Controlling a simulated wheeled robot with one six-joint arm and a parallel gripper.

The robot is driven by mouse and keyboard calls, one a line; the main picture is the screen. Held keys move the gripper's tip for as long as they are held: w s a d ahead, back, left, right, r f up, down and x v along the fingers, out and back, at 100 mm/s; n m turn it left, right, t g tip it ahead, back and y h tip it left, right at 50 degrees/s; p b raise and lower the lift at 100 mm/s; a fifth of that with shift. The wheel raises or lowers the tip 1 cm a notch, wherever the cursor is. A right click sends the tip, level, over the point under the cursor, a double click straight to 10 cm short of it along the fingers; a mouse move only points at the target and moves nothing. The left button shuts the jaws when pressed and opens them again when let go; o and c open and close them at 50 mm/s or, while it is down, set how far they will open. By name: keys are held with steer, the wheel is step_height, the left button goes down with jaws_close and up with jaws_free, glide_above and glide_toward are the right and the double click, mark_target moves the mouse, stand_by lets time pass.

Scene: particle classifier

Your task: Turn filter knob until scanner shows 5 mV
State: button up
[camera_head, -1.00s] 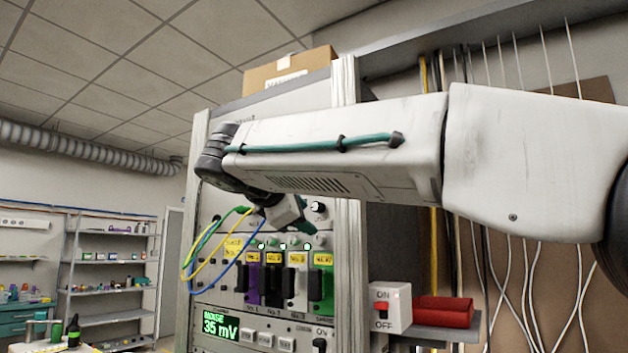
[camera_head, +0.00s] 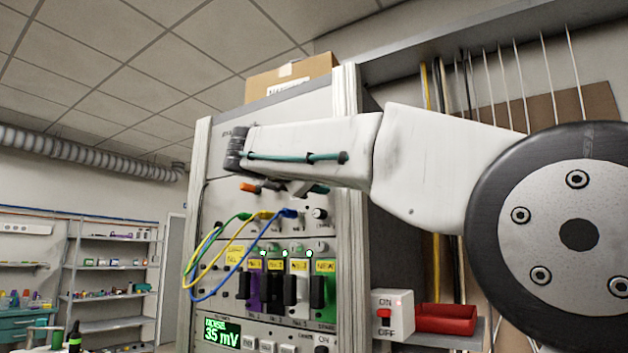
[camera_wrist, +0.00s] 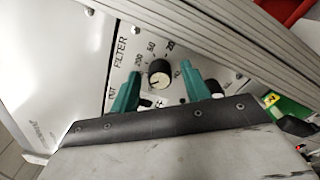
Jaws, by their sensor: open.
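The filter knob (camera_wrist: 159,72) is a round black knob with a pale pointer line on a white panel marked FILTER, with a printed scale around it. In the wrist view my gripper (camera_wrist: 163,86) is open, with one green finger on each side of the knob and no visible contact. I cannot tell the depth between the fingertips and the panel. In the head view my gripper (camera_head: 302,188) is partly hidden under my wrist, up and left of a black knob (camera_head: 320,213) on the rack. The green scanner display (camera_head: 222,334) reads 35 mV.
Blue, yellow and green cables (camera_head: 222,250) loop out from the rack front below my wrist. Several coloured modules with black handles (camera_head: 275,285) sit lower down.

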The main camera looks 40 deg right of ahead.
steer(key=shift+c, duration=0.4)
steer(key=c, duration=0.9)
steer(key=m, duration=0.8)
steer(key=shift+m, duration=0.3)
